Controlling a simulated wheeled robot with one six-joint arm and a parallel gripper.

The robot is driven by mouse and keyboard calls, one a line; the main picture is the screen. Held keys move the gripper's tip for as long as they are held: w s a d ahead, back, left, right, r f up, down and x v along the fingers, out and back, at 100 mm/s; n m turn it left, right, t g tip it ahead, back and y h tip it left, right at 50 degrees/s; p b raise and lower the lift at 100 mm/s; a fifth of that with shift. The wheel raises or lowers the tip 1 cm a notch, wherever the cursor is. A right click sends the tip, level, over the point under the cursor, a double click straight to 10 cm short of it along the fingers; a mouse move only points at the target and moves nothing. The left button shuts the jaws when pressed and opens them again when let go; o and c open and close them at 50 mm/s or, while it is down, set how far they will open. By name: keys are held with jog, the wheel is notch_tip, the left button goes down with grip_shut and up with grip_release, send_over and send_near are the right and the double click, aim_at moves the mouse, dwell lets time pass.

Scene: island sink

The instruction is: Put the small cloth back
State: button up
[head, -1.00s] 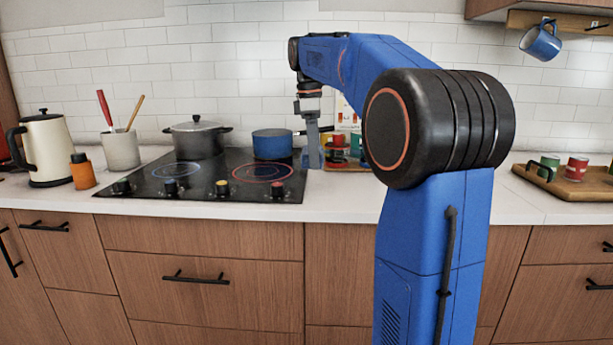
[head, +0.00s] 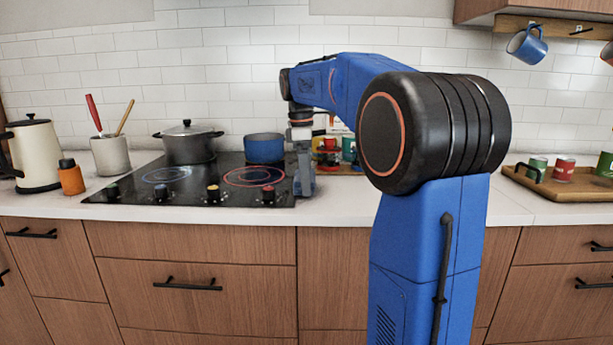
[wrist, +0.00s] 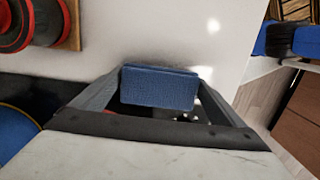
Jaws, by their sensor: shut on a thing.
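My gripper (head: 304,186) is over the white counter just right of the hob, pointing down. In the wrist view my gripper (wrist: 155,95) has a small blue folded cloth (wrist: 160,87) between its fingers and is shut on it. The cloth's textured face shows against the white counter (wrist: 190,40). I cannot tell whether the cloth touches the counter or hangs just above it. I cannot make out the cloth in the head view.
The black hob (head: 195,182) with a blue pot (head: 264,148) and a dark pot (head: 188,143) lies to the left. A wooden board with red and green containers (head: 328,153) stands behind my gripper. Clear counter (head: 335,190) lies to its right.

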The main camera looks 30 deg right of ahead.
jog(key=shift+f, duration=0.15)
jog(key=o, duration=0.7)
jog(key=r, duration=0.8)
jog(key=a+r, duration=0.1)
jog(key=r, duration=0.3)
jog(key=shift+w+r, duration=0.3)
